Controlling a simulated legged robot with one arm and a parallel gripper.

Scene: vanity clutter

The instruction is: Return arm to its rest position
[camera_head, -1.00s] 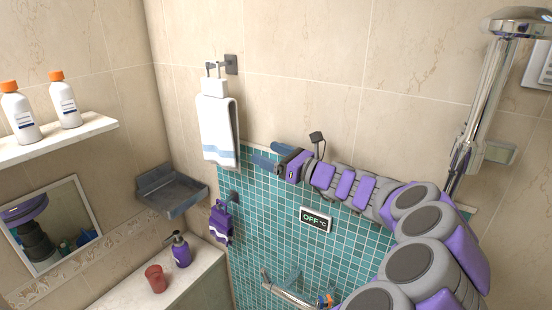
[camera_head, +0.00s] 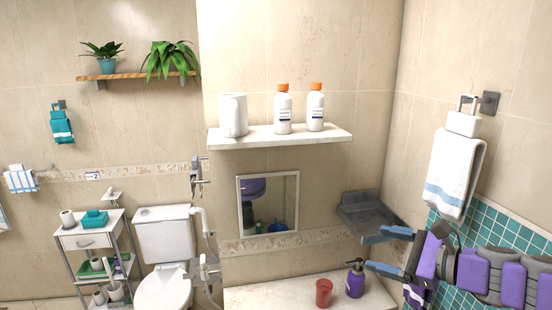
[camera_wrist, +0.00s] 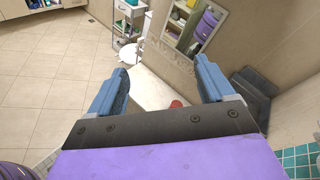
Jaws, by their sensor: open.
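My gripper (camera_head: 388,251) is at the lower right of the head view, at the end of my purple and grey arm. Its two blue fingers are spread apart and point left, with nothing between them. In the head view the fingers show in front of the dark grey corner shelf (camera_head: 368,216) and near the purple pump bottle (camera_head: 355,280). In the wrist view the open gripper (camera_wrist: 160,85) shows both blue fingers, with the red cup (camera_wrist: 176,104) seen beyond and between them. My arm is still extended in front of the teal tiles (camera_head: 505,237).
A white counter (camera_head: 250,297) holds the red cup and pump bottle. Above it are a mirror (camera_head: 268,204) and a white shelf (camera_head: 280,138) with two orange-capped bottles. A towel (camera_head: 455,172) hangs at right. A toilet (camera_head: 164,250) and a trolley (camera_head: 92,240) stand left; floor there looks open.

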